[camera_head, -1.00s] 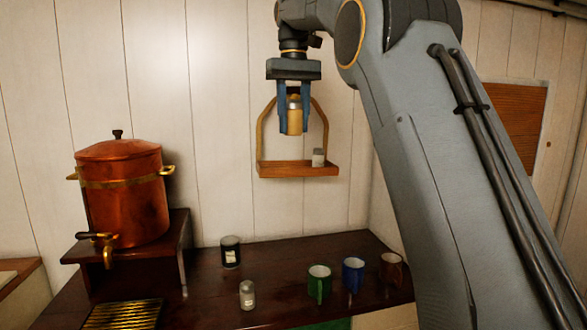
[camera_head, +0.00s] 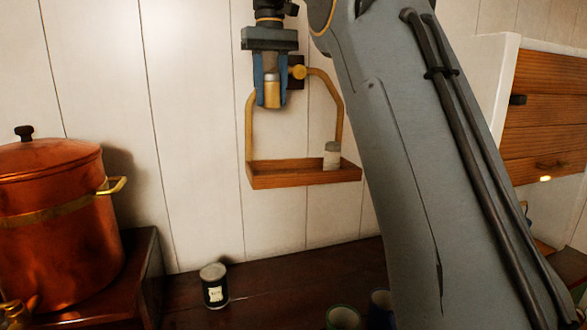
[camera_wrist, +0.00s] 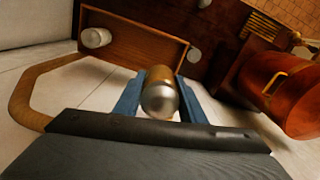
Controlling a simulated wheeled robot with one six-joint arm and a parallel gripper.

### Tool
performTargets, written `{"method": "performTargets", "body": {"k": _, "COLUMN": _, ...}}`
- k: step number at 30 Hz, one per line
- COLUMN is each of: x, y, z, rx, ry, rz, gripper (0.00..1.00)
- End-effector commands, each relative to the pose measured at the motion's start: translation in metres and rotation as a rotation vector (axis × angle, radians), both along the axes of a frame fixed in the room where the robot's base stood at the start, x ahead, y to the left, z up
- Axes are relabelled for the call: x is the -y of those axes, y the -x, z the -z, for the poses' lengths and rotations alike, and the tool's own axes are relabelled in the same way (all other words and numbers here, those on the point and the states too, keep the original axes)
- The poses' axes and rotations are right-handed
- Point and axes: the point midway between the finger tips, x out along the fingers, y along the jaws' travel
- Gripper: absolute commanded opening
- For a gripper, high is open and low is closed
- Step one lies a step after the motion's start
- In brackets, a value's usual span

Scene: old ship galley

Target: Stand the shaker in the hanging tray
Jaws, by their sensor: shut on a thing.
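The shaker (camera_head: 271,94) is a yellow cylinder with a silvery top, held upright. My gripper (camera_head: 270,88) is shut on it, with a blue finger on either side. In the wrist view the shaker (camera_wrist: 159,93) shows its rounded metal top between the fingers (camera_wrist: 158,98). The hanging tray (camera_head: 300,178) is a shallow wooden tray with a curved yellow hanger, against the white wall. My gripper and the shaker are above the tray, over its left part in the head view, clear of its floor. The tray also shows in the wrist view (camera_wrist: 135,40).
A white-grey shaker-like jar (camera_head: 332,156) stands at the tray's right end; the tray's left and middle are empty. A dark labelled jar (camera_head: 214,286) stands on the counter below. A copper urn (camera_head: 50,220) is at left, mugs (camera_head: 343,317) at the bottom.

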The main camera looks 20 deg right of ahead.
Motion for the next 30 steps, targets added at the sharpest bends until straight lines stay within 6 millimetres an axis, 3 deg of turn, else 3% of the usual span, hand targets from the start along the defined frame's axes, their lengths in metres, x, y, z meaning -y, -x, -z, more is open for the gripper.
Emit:
{"method": "performTargets", "body": {"k": 5, "x": 0.000, "y": 0.001, "z": 0.017, "rx": -0.003, "ry": 0.000, "rz": 0.000, "gripper": 0.12}}
{"method": "performTargets", "body": {"k": 18, "x": -0.001, "y": 0.002, "z": 0.114, "rx": -0.002, "ry": -0.001, "rz": -0.002, "gripper": 0.12}}
{"method": "performTargets", "body": {"k": 30, "x": -0.001, "y": 0.001, "z": 0.158, "rx": -0.002, "ry": -0.001, "rz": -0.002, "gripper": 0.12}}
